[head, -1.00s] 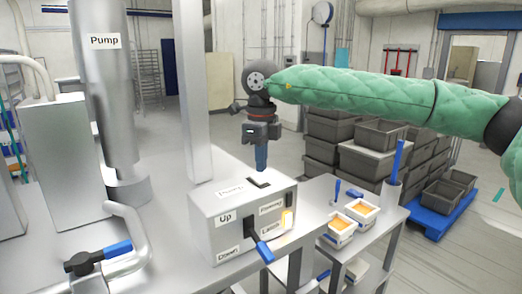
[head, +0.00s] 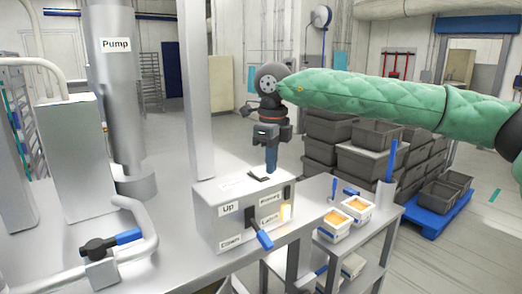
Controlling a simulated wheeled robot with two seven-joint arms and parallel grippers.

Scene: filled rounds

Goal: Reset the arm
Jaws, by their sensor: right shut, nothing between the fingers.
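My right arm in its green quilted sleeve comes in from the right in the head view. Its gripper (head: 271,160) points down above the grey control box (head: 240,215). The gripper is shut, with blue fingertips and nothing visible between them. The fingertips are close to the top of the box, near a dark slot or switch there; I cannot tell whether they touch. My left gripper is not in view.
A steel pump column (head: 118,100) and a pipe with a blue-handled valve (head: 112,243) stand at left. A metal post (head: 197,90) rises behind the box. White containers with orange contents (head: 357,207) sit on a side cart. Grey crates (head: 375,160) are stacked behind on the floor.

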